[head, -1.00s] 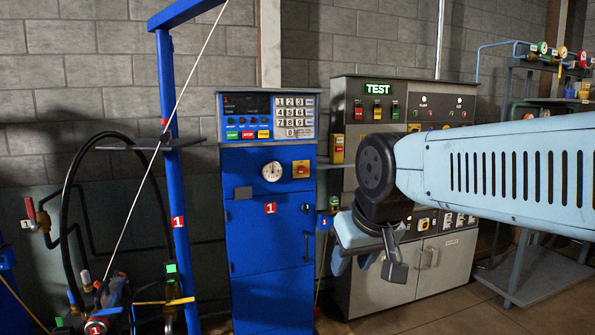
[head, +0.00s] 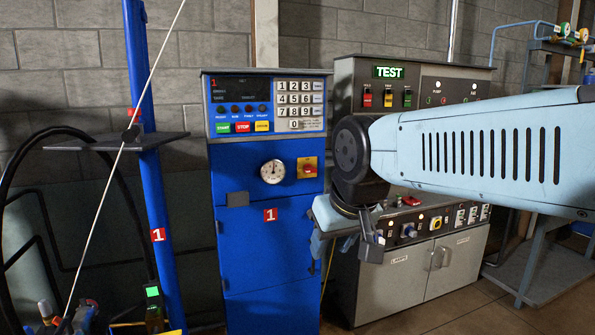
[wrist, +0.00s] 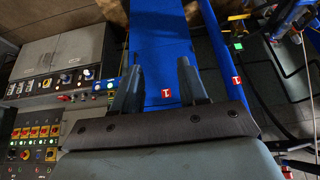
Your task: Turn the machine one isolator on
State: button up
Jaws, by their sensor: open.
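The machine one cabinet (head: 265,235) is blue, with a red "1" tag (head: 270,215) on its door. Its isolator (head: 307,167) is a red knob on a yellow plate, right of the round dial; which way the knob is set is too small to tell. My gripper (head: 344,240) is in front of the grey bench, right of and lower than the isolator. In the wrist view my gripper (wrist: 160,70) is open and empty, with the blue cabinet (wrist: 160,40) beyond its fingers. I cannot make out the isolator in the wrist view.
A keypad panel (head: 267,106) tops the blue cabinet. A grey test bench (head: 410,280) with switches stands to the right. A blue post (head: 150,190) with a dark shelf, a slanting cable and black hoses stands on the left. A blue rack (head: 540,262) stands at far right.

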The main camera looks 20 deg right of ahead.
jog(key=n+t, duration=1.2)
jog(key=n, duration=0.6)
send_near(312, 171)
jog(key=w, duration=1.1)
jog(key=shift+w+f, duration=0.15)
jog(key=shift+f, duration=0.1)
jog(key=shift+c, duration=0.2)
